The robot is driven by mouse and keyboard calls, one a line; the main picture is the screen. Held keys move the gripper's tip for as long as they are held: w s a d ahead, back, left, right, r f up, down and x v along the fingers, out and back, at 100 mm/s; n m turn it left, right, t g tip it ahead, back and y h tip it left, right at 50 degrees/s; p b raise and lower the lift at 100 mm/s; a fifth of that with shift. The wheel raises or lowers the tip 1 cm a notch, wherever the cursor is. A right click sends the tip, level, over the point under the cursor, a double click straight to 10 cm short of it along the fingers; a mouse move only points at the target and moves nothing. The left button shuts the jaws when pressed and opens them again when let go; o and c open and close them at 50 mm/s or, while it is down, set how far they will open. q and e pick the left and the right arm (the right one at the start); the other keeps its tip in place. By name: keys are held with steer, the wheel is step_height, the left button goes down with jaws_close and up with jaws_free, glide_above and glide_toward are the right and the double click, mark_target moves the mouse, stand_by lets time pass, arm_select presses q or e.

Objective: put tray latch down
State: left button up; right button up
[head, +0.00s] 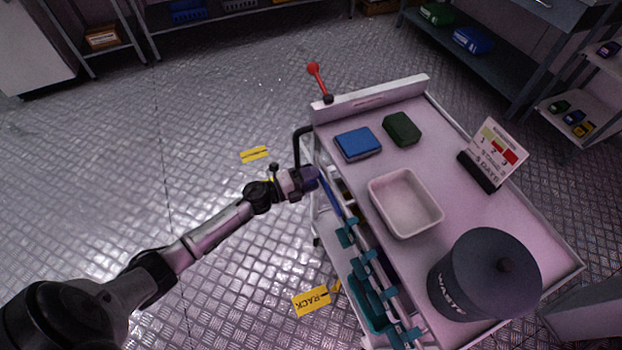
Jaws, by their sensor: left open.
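My left gripper (309,179) is at the left side of the pale cart (464,148), just below the black bent handle (298,148). It is open; its fingertips are small and dark here, and I cannot tell whether they touch anything. A lever with a red knob (313,69) stands up at the cart's far left corner, apart from the gripper. Several teal clips (347,234) line a rail on the cart's left side, with a teal tray (368,306) below. I cannot tell which part is the tray latch. My right gripper is not in view.
On the cart top are a blue box (358,143), a green box (402,129), an empty white bin (405,203), a sign (497,149) and a dark waste bin (484,275). Yellow labels (311,301) lie on the open metal floor at left. Shelves stand behind.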

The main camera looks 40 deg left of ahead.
arm_select(q)
jaws_close()
stand_by(0.6)
